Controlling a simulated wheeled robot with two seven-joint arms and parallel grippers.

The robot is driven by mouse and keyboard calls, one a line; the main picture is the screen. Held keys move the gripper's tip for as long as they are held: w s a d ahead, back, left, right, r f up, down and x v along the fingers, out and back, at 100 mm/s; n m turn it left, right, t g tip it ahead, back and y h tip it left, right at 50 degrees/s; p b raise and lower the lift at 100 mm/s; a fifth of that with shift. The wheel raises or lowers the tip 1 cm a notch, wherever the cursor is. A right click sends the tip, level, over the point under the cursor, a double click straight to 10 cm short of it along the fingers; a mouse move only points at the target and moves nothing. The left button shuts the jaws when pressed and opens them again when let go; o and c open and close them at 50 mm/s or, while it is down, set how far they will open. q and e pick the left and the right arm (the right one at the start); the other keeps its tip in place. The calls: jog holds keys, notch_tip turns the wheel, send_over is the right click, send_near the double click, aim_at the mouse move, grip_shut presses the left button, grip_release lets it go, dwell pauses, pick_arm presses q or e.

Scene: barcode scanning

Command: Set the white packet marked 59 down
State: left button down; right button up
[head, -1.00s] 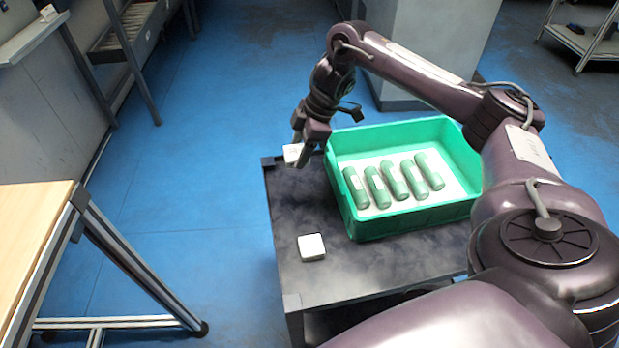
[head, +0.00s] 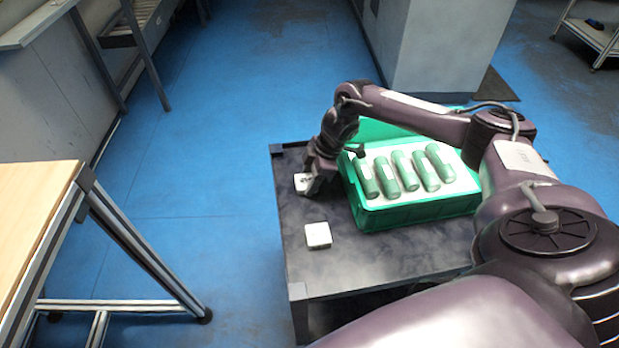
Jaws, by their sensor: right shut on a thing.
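A white packet (head: 302,182) is in my right gripper (head: 311,184), low over the back left part of the dark table (head: 370,262). The gripper is shut on it; I cannot tell whether the packet touches the tabletop. Its marking is too small to read. A second white packet (head: 318,235) lies flat on the table, nearer the front left edge and apart from the gripper. My left gripper is not in view.
A green crate (head: 420,214) with several green cylinders (head: 411,171) stands on the table just right of my right gripper. A wooden-topped bench (head: 35,210) stands at the left, with blue floor between. Bare tabletop lies in front of the crate.

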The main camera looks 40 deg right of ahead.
jog(key=o, duration=1.1)
jog(key=shift+f, duration=0.1)
jog(key=shift+c, duration=0.2)
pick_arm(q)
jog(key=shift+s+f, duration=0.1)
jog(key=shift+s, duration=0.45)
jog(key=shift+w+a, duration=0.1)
pick_arm(e)
jog(key=shift+r, duration=0.35)
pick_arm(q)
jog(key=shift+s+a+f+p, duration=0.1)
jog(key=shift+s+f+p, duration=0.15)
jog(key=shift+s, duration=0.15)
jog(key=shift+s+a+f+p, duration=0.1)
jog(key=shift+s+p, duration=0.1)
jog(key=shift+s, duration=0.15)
pick_arm(e)
jog(key=v, duration=1.1)
jog(key=shift+s+d+r, duration=0.15)
jog(key=shift+d+r, duration=0.05)
jog(key=shift+r, duration=0.1)
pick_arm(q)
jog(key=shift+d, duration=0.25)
